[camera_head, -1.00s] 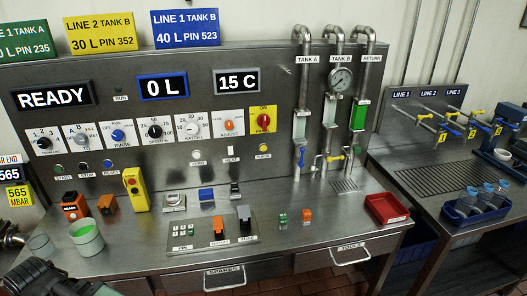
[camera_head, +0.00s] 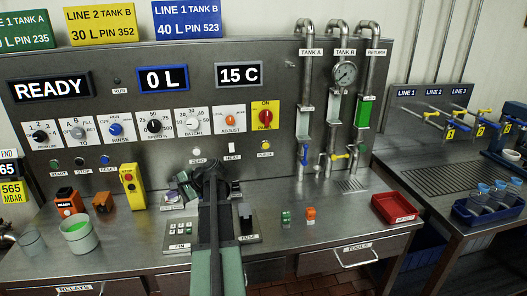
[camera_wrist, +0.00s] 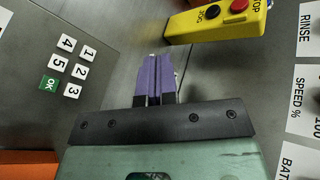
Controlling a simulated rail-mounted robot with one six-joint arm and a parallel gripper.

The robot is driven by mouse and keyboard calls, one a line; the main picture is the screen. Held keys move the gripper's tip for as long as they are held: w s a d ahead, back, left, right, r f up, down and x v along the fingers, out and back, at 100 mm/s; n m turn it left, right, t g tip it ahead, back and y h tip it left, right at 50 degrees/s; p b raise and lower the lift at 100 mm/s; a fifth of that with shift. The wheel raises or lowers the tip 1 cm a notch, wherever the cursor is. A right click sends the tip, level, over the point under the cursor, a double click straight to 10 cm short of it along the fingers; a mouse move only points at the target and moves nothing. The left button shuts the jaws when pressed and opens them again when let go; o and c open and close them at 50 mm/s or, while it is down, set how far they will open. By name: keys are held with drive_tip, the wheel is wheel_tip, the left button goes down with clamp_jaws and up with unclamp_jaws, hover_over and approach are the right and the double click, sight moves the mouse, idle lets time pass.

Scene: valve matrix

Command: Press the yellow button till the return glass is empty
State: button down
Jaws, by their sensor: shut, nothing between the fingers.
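The yellow button (camera_head: 265,145) is on the upright panel, below the red-and-yellow switch, in the head view. The return glass (camera_head: 363,112) is on the rightmost pipe and shows a green fill. My gripper (camera_head: 176,193) is above the bench in front of the panel, left of and below the yellow button and apart from it. In the wrist view its purple fingers (camera_wrist: 154,76) are together with nothing between them. The yellow button is not visible in the wrist view.
A yellow pendant box (camera_head: 132,187) with a red stop button stands left of my gripper. A keypad plate (camera_wrist: 60,70) lies near it. Knobs line the panel. A red tray (camera_head: 394,208) is on the right; the bench before it is mostly clear.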

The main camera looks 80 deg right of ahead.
sight(266, 146)
drive_tip(key=s+d+r+m+t+h+b, duration=0.1)
drive_tip(key=s+d+m+h, duration=0.3)
drive_tip(key=s+d, duration=0.7)
drive_tip(key=s+d+r+m+t+h+b, duration=0.2)
drive_tip(key=s+d+m, duration=0.4)
drive_tip(key=s+d, duration=0.5)
drive_tip(key=s+r+t+h, duration=0.1)
drive_tip(key=s+t+h, duration=0.1)
drive_tip(key=s, duration=0.4)
drive_tip(key=shift+s+d, duration=0.35)
drive_tip(key=shift+d, duration=0.05)
drive_tip(key=shift+d, duration=0.15)
drive_tip(key=w+d, duration=0.4)
drive_tip(key=d, duration=0.3)
drive_tip(key=shift+d, duration=0.3)
drive_tip(key=shift+w+d, duration=0.15)
drive_tip(key=shift+d, duration=0.2)
